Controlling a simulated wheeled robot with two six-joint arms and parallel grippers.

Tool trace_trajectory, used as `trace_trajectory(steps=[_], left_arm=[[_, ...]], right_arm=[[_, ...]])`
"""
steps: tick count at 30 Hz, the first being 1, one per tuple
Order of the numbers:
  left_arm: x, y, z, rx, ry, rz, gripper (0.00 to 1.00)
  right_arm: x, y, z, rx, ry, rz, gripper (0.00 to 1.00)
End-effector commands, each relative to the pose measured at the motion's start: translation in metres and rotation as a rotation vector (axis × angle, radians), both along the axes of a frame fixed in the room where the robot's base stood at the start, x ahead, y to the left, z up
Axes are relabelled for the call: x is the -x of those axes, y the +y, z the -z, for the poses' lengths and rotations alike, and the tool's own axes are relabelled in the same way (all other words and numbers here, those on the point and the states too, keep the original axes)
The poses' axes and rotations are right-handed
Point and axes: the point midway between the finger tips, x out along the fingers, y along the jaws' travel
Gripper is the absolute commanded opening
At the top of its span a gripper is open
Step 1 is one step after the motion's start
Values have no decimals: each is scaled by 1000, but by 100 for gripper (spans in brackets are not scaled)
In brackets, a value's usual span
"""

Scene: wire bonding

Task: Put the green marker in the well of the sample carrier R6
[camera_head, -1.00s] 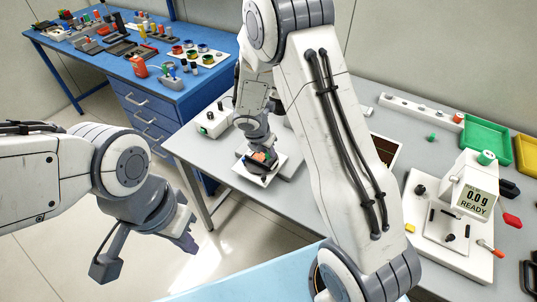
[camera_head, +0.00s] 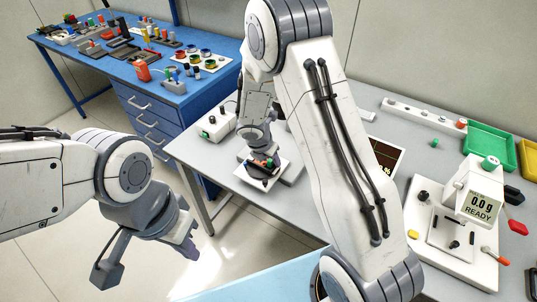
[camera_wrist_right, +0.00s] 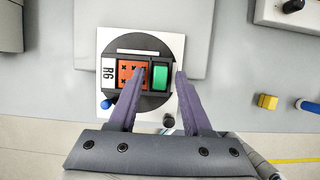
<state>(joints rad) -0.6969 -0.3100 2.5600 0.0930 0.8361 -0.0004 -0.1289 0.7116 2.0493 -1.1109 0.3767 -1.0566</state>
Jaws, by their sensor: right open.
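The sample carrier R6 (camera_wrist_right: 108,74) is a dark round holder on a white plate (camera_wrist_right: 177,41), with its R6 label at the left. It holds an orange block (camera_wrist_right: 126,80) with dark holes. The green marker (camera_wrist_right: 160,76) lies in the dark carrier beside the orange block; its exact depth in the well is unclear. My right gripper (camera_wrist_right: 161,74) is open, its purple fingers over the carrier on either side of the green marker. In the head view the carrier (camera_head: 258,173) is partly hidden below this gripper. My left gripper (camera_head: 190,240) hangs off the table at the left, apparently empty.
A blue knob (camera_wrist_right: 107,104) and a black knob (camera_wrist_right: 168,121) stand at the plate. The scale (camera_head: 478,205) and a green tray (camera_head: 487,142) are at the table's right.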

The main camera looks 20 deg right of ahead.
Motion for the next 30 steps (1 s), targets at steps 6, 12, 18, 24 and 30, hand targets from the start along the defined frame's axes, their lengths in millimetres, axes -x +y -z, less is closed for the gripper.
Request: trace_trajectory(steps=[6, 12, 18, 24, 30], left_arm=[[0, 0, -11, 0, 0, 0, 0], [0, 0, -20, 0, 0, 0, 0], [0, 0, -23, 0, 0, 0, 0], [0, 0, -24, 0, 0, 0, 0], [0, 0, -24, 0, 0, 0, 0]], right_arm=[[6, 10, -34, -1, -4, -2, 49], [17, 24, -75, -1, -5, -2, 49], [25, 33, -103, 0, -3, -1, 49], [36, 44, -121, -25, -19, 58, 49], [111, 95, -167, -231, -108, 541, 49]])
